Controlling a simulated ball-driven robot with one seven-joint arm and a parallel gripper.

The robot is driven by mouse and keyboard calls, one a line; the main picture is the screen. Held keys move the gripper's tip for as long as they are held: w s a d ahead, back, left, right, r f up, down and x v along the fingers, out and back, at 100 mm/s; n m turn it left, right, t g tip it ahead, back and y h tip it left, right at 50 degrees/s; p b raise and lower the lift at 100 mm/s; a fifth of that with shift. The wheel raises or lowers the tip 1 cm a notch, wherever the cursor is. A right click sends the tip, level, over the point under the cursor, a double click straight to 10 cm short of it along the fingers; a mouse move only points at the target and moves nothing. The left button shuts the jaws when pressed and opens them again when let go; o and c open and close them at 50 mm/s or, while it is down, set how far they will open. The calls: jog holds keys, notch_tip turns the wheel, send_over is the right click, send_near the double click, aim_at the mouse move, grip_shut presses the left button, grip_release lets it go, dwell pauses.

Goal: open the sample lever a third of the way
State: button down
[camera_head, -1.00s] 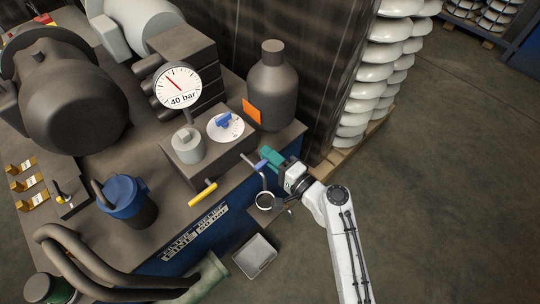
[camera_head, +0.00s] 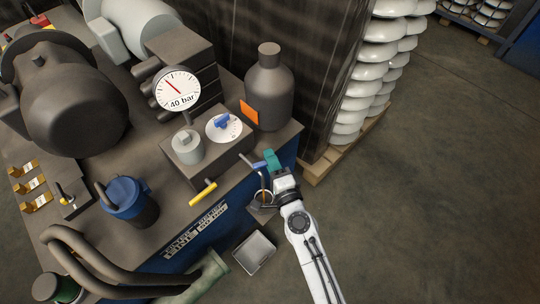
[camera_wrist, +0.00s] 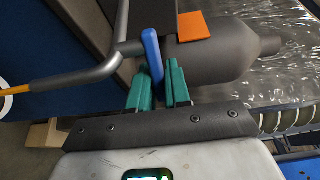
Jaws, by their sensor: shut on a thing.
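The sample lever is a blue handle (camera_wrist: 153,52), seen in the wrist view beside a bent grey pipe (camera_wrist: 100,72). In the head view my gripper (camera_head: 271,160) is at the bench's right front corner. The lever's lower part is hidden between the fingers.
A yellow-handled lever (camera_head: 203,193) sticks out left of the gripper. A blue knob on a white dial (camera_head: 224,127), a 40 bar gauge (camera_head: 177,88) and a grey bottle (camera_head: 269,90) stand behind. A tray (camera_head: 254,252) sits below.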

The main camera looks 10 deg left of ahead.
jog(key=shift+f, duration=0.1)
jog(key=c, duration=1.2)
grip_release()
jog(key=shift+o, duration=0.2)
jog(key=shift+s+d, duration=0.1)
jog(key=shift+s, duration=0.05)
jog(key=v, duration=1)
jog(key=shift+s+b, duration=0.3)
jog(key=shift+b, duration=0.1)
